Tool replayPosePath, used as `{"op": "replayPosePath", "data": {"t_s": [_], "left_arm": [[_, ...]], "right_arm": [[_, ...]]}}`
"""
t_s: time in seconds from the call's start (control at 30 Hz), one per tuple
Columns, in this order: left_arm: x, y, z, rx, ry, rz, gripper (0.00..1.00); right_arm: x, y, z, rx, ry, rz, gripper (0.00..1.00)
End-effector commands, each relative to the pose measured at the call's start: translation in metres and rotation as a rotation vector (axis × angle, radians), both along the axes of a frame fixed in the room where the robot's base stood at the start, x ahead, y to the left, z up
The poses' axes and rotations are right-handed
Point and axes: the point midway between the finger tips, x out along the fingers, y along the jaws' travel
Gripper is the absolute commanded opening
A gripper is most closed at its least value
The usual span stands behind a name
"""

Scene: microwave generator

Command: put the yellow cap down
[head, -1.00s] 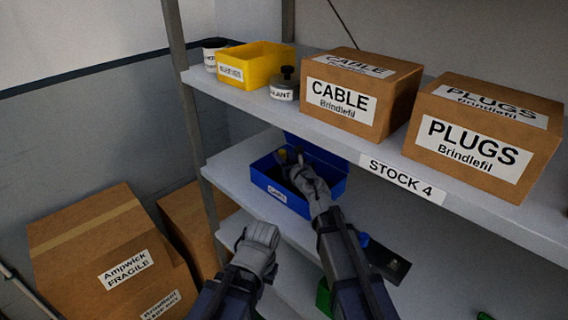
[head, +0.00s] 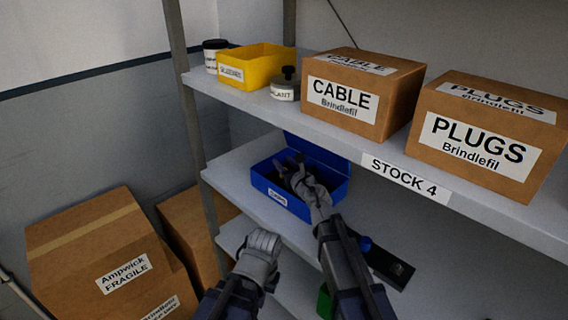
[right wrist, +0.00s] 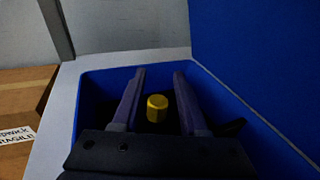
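The yellow cap (right wrist: 157,108) shows in the right wrist view, low inside the blue box (right wrist: 92,95) and between the two fingers of my right gripper (right wrist: 160,85). A gap shows on each side of the cap, so the fingers are open around it. In the head view my right gripper (head: 289,165) reaches into the open blue box (head: 262,185) on the middle shelf, and the cap is not visible there. My left gripper (head: 263,241) is in front of the shelves, away from the box; its fingertips cannot be made out.
The box's raised lid (head: 318,155) stands behind my right gripper. The upper shelf above holds a yellow bin (head: 258,68), a CABLE carton (head: 392,103) and a PLUGS carton (head: 535,150). A dark flat item (head: 390,268) lies right of my right arm. Cartons (head: 90,240) stand at lower left.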

Motion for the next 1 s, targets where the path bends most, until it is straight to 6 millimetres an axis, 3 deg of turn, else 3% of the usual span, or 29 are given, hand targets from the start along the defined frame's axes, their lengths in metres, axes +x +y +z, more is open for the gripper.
{"op": "replayPosePath", "data": {"t_s": [0.17, 0.47, 0.7, 1.0], "left_arm": [[0.000, 0.000, 0.000, 0.000, 0.000, 0.000, 0.00], [0.000, 0.000, 0.002, 0.000, 0.000, 0.000, 0.00], [0.000, 0.000, 0.017, 0.000, 0.000, 0.000, 0.00], [0.000, 0.000, 0.020, 0.000, 0.000, 0.000, 0.00]], "right_arm": [[0.000, 0.000, 0.000, 0.000, 0.000, 0.000, 0.62], [0.000, 0.000, 0.002, 0.000, 0.000, 0.000, 0.62], [0.000, 0.000, 0.017, 0.000, 0.000, 0.000, 0.62], [-0.059, -0.023, 0.020, 0.001, 0.000, -0.001, 0.62]]}}
